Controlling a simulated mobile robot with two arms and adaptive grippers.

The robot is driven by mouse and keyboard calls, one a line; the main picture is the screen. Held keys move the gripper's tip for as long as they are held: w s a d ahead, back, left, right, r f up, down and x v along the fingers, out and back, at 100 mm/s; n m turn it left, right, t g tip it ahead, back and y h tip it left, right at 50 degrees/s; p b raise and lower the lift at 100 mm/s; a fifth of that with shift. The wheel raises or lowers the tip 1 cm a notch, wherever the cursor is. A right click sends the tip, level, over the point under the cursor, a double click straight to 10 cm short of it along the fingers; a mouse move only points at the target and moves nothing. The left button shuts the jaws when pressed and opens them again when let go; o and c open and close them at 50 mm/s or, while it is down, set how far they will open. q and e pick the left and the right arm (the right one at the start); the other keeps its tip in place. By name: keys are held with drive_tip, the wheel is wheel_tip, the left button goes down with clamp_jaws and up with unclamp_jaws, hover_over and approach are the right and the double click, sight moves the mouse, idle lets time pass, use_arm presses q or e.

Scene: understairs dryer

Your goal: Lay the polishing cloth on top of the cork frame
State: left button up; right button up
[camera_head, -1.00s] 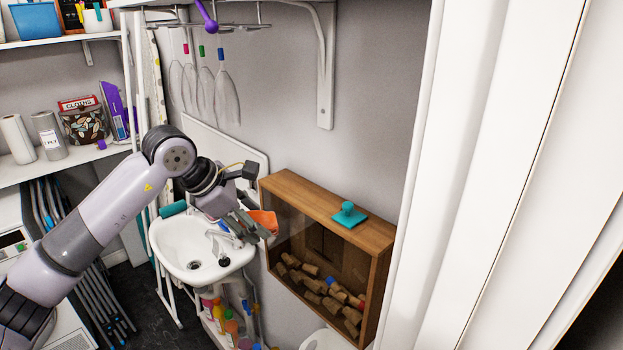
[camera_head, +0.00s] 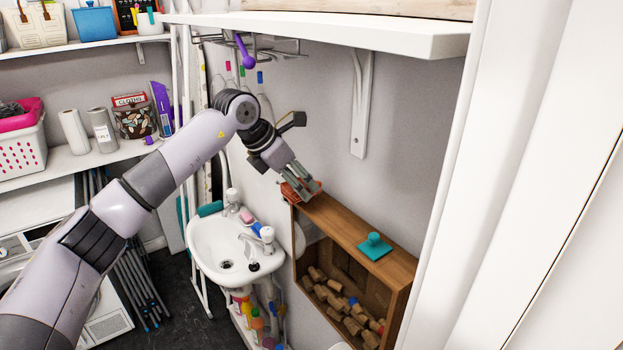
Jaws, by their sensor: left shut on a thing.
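The cork frame (camera_head: 336,226) is a wooden box with a glass-like front, mounted by the wall, with several corks inside. My left gripper (camera_head: 306,189) is over the left end of its top, shut on the orange polishing cloth (camera_head: 290,194). The fingers hide part of the cloth. The cloth is at the frame's top left edge; I cannot tell whether it rests on the wood. My right gripper is not in view.
A teal knobbed piece (camera_head: 375,246) sits on the frame's top, towards the right. The top between it and the cloth is bare. A white sink (camera_head: 222,246) is below left. A white shelf (camera_head: 330,32) overhangs above. A white door edge (camera_head: 480,180) stands right.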

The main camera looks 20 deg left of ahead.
use_arm(q)
drive_tip(key=shift+w+d+f+p, duration=0.95)
drive_tip(key=shift+w+f, duration=0.05)
drive_tip(key=shift+w, duration=0.2)
drive_tip(key=shift+w+d+f, duration=0.15)
drive_tip(key=shift+w+f, duration=0.05)
drive_tip(key=shift+f, duration=0.05)
drive_tip(key=shift+f, duration=0.25)
drive_tip(key=o, duration=1)
drive_tip(key=shift+r, duration=0.1)
